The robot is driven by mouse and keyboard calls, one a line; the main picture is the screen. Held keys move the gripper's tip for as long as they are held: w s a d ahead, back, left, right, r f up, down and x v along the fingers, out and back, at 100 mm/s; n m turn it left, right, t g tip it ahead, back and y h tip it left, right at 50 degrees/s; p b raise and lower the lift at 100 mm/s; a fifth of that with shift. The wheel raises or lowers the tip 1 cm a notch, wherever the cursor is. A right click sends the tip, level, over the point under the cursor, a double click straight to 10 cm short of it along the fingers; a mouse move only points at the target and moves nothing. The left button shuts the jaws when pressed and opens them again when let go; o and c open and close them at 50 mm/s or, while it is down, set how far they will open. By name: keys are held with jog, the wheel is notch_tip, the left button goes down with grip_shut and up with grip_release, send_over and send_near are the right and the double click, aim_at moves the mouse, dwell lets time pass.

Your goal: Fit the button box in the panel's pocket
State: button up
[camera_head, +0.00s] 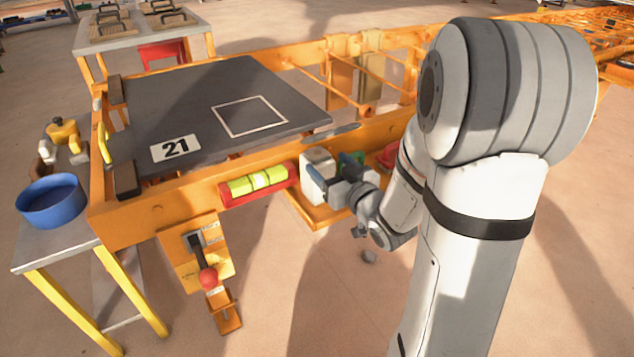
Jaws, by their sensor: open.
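A pale box (317,163), likely the button box, is at the front orange rail, just right of a yellow level-like block. My gripper (331,184) is right beside it at its lower right. The jaws are open, but the fingers are small and partly hidden, so I cannot tell whether they touch the box. I cannot make out the pocket, nor whether the box is seated in one. My arm covers much of the right side.
The yellow block (258,181) lies in a red holder on the rail. Below hangs a lever with a red knob (208,278). A dark plate (190,115) marked 21 lies on the orange frame. A blue bowl (52,208) stands on the left side table. Open floor lies in front.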

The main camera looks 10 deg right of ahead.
aim_at(313, 148)
jog(key=b+x, duration=0.2)
jog(key=x, duration=0.5)
jog(key=shift+w+a, duration=0.1)
jog(key=shift+w, duration=0.3)
jog(key=shift+r, duration=0.1)
grip_shut()
dwell(0.3)
